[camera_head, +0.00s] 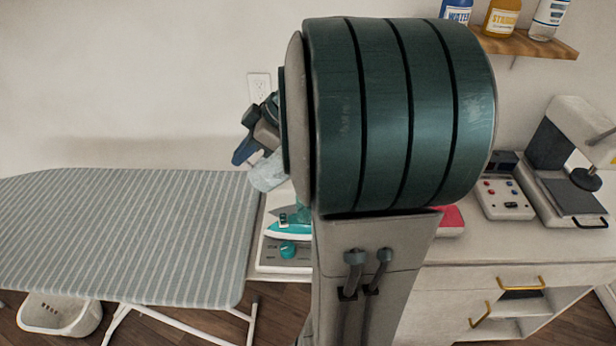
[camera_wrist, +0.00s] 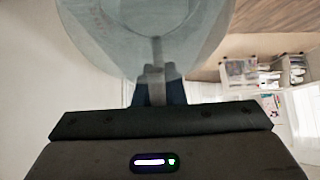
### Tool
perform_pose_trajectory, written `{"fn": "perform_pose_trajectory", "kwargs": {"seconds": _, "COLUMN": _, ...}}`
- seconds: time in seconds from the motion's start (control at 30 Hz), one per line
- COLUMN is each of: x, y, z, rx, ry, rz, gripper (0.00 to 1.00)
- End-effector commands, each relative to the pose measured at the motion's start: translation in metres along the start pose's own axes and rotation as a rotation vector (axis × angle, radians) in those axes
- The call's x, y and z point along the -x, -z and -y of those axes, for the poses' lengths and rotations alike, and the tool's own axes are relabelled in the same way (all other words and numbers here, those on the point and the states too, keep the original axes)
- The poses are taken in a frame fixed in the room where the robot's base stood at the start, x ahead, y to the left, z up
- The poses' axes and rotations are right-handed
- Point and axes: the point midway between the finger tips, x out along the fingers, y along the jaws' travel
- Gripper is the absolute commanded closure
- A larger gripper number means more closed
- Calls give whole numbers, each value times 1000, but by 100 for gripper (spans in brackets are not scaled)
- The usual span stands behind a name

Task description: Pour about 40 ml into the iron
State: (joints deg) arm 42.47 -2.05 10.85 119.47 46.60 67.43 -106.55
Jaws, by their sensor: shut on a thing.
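The teal and white iron (camera_head: 290,224) rests at the left end of the counter, on a pale base with a teal knob (camera_head: 288,248). My arm hides its right part. My gripper (camera_head: 245,150) is shut on the handle of a translucent pale jug (camera_head: 268,172). The jug is above and slightly left of the iron, apart from it, and looks tilted. In the wrist view the jug (camera_wrist: 140,40) fills the top, with my gripper's fingers (camera_wrist: 157,88) around its handle. I cannot make out liquid in the jug or a stream.
A striped ironing board (camera_head: 120,230) stands at the left, with a white basket (camera_head: 60,314) under it. A control box (camera_head: 500,195) and a heat press (camera_head: 575,160) stand on the counter at the right. Bottles (camera_head: 502,18) stand on a wall shelf (camera_head: 525,42).

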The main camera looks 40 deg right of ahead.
Motion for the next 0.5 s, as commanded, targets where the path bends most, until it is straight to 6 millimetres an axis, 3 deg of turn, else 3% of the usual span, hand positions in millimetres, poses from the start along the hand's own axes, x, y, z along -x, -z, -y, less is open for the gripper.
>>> {"fn": "perform_pose_trajectory", "kwargs": {"seconds": 0.5, "x": 10, "y": 2, "z": 0, "rx": -1, "ry": -2, "rz": -66, "gripper": 100}}
